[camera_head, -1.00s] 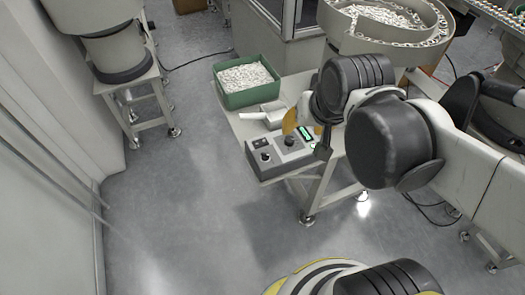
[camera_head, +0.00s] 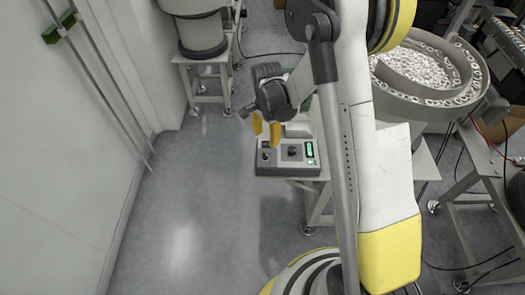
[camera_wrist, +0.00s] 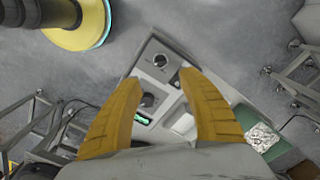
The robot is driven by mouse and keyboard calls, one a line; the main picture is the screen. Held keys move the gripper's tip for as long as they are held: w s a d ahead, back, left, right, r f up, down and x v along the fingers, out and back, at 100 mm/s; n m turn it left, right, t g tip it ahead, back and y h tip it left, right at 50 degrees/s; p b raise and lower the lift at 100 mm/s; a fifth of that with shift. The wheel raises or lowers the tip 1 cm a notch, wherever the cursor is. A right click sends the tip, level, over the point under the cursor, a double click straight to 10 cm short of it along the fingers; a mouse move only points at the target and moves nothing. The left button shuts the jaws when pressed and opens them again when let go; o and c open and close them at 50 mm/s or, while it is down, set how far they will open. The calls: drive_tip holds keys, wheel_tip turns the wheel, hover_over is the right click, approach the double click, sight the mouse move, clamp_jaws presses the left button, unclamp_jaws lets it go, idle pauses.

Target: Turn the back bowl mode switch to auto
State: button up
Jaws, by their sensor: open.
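A grey control box (camera_head: 287,171) sits on the front edge of a table and carries two black knobs and a green display (camera_head: 309,149). The left knob (camera_head: 266,155) and the right knob (camera_head: 292,152) stand apart. Their labels are too small to read, so I cannot tell which is the mode switch. My gripper (camera_head: 266,140) is open and empty, its yellow fingers pointing down over the left part of the box. In the wrist view, the knob farther from the display (camera_wrist: 160,60) shows just beyond and between the fingertips; the other knob (camera_wrist: 148,100) is between the fingers.
A vibrating bowl (camera_head: 425,75) full of small parts stands at the right, another bowl stand (camera_head: 205,70) at the back left. A green bin of parts (camera_wrist: 262,137) lies beside the box. Open floor (camera_head: 200,210) lies left of the table.

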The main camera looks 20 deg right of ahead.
sight(265, 154)
wheel_tip(265, 154, down, 11)
drive_tip(key=b, duration=0.2)
drive_tip(key=shift+r+b, duration=0.1)
drive_tip(key=shift+b, duration=0.3)
clamp_jaws()
